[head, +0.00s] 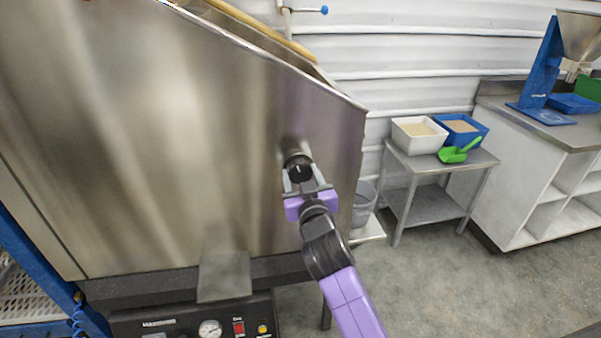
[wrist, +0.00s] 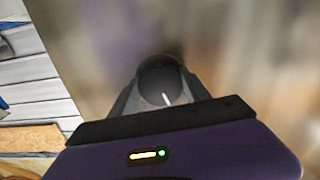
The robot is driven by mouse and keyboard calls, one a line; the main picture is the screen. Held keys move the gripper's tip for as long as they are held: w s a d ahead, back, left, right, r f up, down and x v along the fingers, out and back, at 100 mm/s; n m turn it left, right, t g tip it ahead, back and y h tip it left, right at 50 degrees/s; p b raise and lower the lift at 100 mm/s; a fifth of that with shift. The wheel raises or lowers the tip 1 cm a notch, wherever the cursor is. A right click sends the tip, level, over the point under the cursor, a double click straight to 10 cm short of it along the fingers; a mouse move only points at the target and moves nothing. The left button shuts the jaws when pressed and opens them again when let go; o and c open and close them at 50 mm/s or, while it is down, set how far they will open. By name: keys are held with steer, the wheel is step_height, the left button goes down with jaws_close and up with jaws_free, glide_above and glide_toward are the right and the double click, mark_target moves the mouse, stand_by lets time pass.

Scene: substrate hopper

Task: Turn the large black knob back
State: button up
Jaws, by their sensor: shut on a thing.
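The large black knob (head: 299,170) sits on the sloping steel side of the hopper (head: 190,140), near its right edge. My gripper (head: 301,179) is in front of it, with one finger on each side of the knob. In the wrist view the knob (wrist: 160,84) lies between the fingertips of my gripper (wrist: 158,92), and a white mark shows on its face, slanting slightly. The fingers are shut on the knob. The knob's base is partly hidden behind the fingers.
A control panel (head: 200,326) with a gauge and buttons is below the hopper, under a steel chute (head: 224,277). At right, a small steel table (head: 441,163) carries a white bin (head: 418,136), a blue bin (head: 474,130) and a green scoop (head: 458,151). The floor at lower right is clear.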

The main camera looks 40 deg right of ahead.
steer(key=n+p, duration=0.2)
steer(key=n, duration=0.3)
steer(key=shift+r+p, duration=0.15)
steer(key=shift+p, duration=0.15)
steer(key=shift+n+p, duration=0.6)
steer(key=shift+n, duration=1.1)
steer(key=o, duration=1.4)
steer(key=b+v, duration=0.1)
steer(key=v, duration=0.7)
